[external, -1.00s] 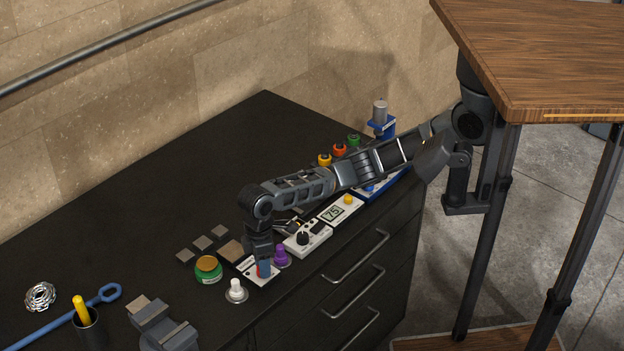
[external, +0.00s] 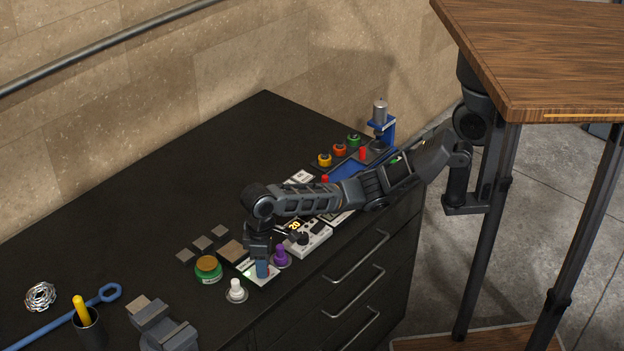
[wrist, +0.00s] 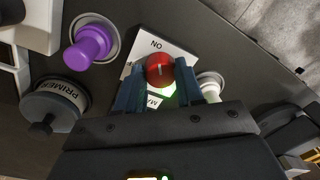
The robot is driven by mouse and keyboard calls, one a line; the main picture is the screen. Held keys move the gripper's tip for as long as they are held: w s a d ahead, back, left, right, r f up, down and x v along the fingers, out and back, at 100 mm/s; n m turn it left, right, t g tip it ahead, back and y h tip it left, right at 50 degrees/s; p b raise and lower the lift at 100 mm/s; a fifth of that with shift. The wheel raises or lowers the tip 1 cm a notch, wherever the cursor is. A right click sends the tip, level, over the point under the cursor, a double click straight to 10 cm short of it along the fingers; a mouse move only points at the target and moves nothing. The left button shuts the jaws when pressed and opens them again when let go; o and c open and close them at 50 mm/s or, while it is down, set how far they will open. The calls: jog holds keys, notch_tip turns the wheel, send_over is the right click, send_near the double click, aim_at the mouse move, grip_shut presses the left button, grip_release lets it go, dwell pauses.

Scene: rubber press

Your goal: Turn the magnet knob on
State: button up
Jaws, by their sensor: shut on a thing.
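The magnet knob is a round red knob with a pale pointer line (wrist: 159,69) on a white panel (wrist: 178,47) in the wrist view. The panel's "ON" lettering appears upside down above the knob, and the pointer lies roughly toward it. A green light glows just below the knob; lettering there is partly hidden. My gripper (wrist: 158,78) is shut on the knob, with a blue finger on each side. In the external view my gripper (external: 262,268) points down at the panel and hides the knob. A green glow shows at the panel's left edge.
A purple knob (external: 280,257) stands close right of the gripper, and a white knob (external: 236,289) close left. A green jar (external: 208,269) and a white control box (external: 308,237) are nearby. The back-left worktop is clear.

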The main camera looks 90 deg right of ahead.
jog(key=o, duration=1)
jog(key=shift+o, duration=0.2)
jog(key=r, duration=0.5)
jog(key=shift+d+r, duration=0.3)
jog(key=shift+r, duration=1.1)
